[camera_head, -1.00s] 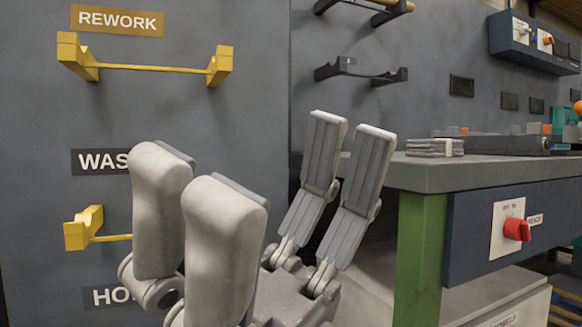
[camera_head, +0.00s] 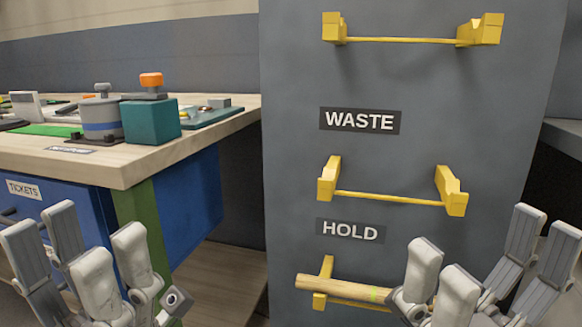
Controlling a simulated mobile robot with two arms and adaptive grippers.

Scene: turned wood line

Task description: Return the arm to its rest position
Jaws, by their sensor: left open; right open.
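My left gripper (camera_head: 85,255) is at the lower left, in front of the blue bench, with its fingers apart and nothing between them. My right gripper (camera_head: 488,265) is at the lower right, in front of the grey panel, with its fingers spread and empty. Its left fingers overlap the right end of a turned wood piece (camera_head: 335,288) in the picture. That piece lies on the yellow rack under the HOLD label and has a green mark. Its right end is hidden, and I cannot tell whether the fingers touch it.
The grey panel (camera_head: 290,130) carries an empty yellow rack (camera_head: 390,197) under the WASTE label and another empty one (camera_head: 400,40) above it. A wooden-topped bench (camera_head: 200,135) at left holds a teal box (camera_head: 152,120) and a grey canister (camera_head: 100,115).

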